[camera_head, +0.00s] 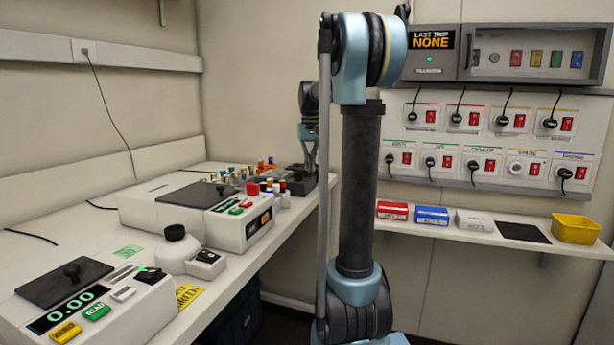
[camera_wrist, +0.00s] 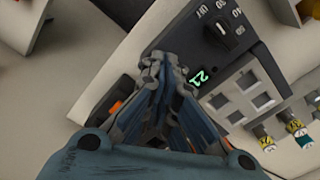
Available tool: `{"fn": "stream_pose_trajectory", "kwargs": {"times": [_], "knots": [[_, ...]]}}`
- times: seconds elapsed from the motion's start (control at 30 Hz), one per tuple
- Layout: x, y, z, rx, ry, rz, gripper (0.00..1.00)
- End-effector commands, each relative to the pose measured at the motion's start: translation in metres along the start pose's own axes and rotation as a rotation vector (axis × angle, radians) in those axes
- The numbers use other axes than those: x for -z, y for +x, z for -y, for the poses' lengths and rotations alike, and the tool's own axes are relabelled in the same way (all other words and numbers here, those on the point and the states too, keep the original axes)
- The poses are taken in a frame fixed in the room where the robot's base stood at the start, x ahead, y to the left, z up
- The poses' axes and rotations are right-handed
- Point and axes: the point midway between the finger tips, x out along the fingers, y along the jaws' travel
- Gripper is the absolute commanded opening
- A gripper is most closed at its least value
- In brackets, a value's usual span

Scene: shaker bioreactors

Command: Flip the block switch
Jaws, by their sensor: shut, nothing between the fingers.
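My gripper (camera_wrist: 168,68) is shut and empty, pointing at the block heater in the wrist view. The heater has a dark panel (camera_wrist: 246,58) with a dial, a green display (camera_wrist: 201,77) reading 21, and a grey block (camera_wrist: 246,95) with wells to the right. A dark part with a small orange patch (camera_wrist: 117,106) shows just left of my fingers; it may be the switch, but my gripper partly hides it. In the head view my gripper (camera_head: 309,160) is at the far end of the left bench, above a dark unit (camera_head: 301,180). Contact cannot be told.
Capped vials (camera_wrist: 300,134) stand at the block's right side. In the head view, a shaker (camera_head: 185,217), small bottles (camera_head: 282,190) and a balance (camera_head: 95,300) occupy the bench. A wall panel of sockets with red switches (camera_head: 473,119) is at the right, above a shelf (camera_head: 460,228).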

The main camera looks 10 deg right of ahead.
Motion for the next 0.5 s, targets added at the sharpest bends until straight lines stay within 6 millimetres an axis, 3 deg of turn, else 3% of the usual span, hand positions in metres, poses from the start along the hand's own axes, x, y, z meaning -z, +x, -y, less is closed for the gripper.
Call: {"fn": "stream_pose_trajectory", "kwargs": {"times": [0.5], "knots": [[0.0,0.0065,0.0,0.0,0.0,0.0,0.0]]}}
